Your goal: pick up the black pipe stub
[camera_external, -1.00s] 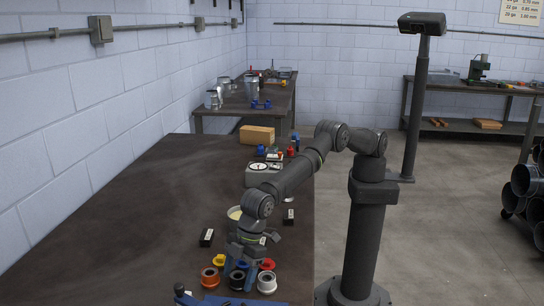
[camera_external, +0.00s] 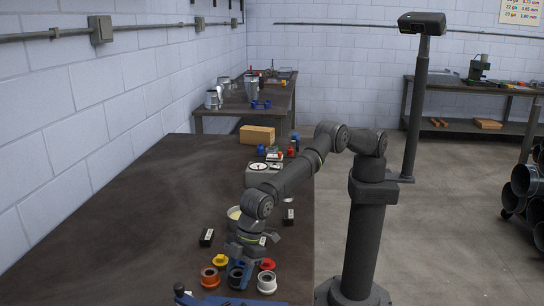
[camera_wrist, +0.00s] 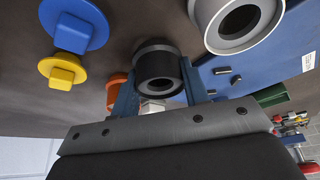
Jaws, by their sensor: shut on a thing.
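The black pipe stub (camera_wrist: 158,68) is a short dark cylinder with an open bore, seen between the two blue fingers of my gripper (camera_wrist: 160,95) in the wrist view. The fingers are shut on its sides. In the outside view, my gripper (camera_external: 239,275) points down at the near end of the bench with the black stub (camera_external: 236,278) between its fingers. The fingers partly hide the stub there. I cannot tell whether it is clear of the surface.
An orange ring (camera_external: 210,277) stands close on the left and a white pipe stub (camera_external: 267,283) close on the right. A yellow cap (camera_external: 220,260) and a red cap (camera_external: 267,264) lie just behind. The bench (camera_external: 110,240) is clear at left.

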